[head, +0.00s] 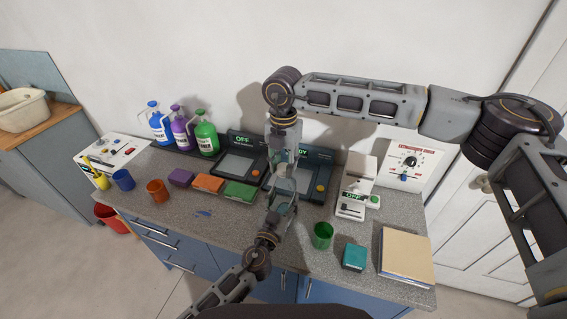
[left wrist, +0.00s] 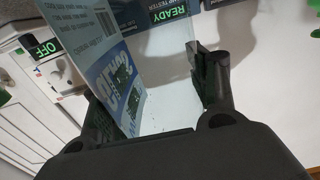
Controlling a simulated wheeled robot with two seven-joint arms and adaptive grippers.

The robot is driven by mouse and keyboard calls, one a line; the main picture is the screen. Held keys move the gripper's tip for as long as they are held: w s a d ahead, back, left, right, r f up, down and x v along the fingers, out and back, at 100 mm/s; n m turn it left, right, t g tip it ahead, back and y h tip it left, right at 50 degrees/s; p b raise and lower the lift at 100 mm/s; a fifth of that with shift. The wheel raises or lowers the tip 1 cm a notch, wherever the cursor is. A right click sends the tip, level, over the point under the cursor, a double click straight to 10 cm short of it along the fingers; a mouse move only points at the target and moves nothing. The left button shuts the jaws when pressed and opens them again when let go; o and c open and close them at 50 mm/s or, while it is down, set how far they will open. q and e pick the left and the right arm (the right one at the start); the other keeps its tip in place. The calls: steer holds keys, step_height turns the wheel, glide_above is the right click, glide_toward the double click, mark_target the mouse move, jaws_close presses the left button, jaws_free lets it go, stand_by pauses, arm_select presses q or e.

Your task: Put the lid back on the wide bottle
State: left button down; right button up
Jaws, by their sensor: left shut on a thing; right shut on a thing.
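The wide bottle (left wrist: 118,72) is clear with a white and blue printed label. It fills the middle of the left wrist view, between the dark fingers of my left gripper (left wrist: 158,98), which is shut on it. In the head view my left gripper (head: 279,207) comes up from below, and the bottle is small and partly hidden between the two grippers. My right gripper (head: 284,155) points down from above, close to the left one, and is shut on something. The lid cannot be made out; the right gripper's fingers hide what they hold.
Blue (head: 160,124), purple (head: 181,130) and green (head: 206,136) jugs stand at the back left. Cups, coloured blocks and testers cover the counter (head: 180,214). A green cup (head: 322,236), teal block (head: 354,257) and tan book (head: 406,256) lie right. The left front counter is mostly clear.

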steer(key=m, duration=1.4)
stand_by(0.4)
steer(key=o, duration=0.6)
steer(key=shift+r, duration=2.2)
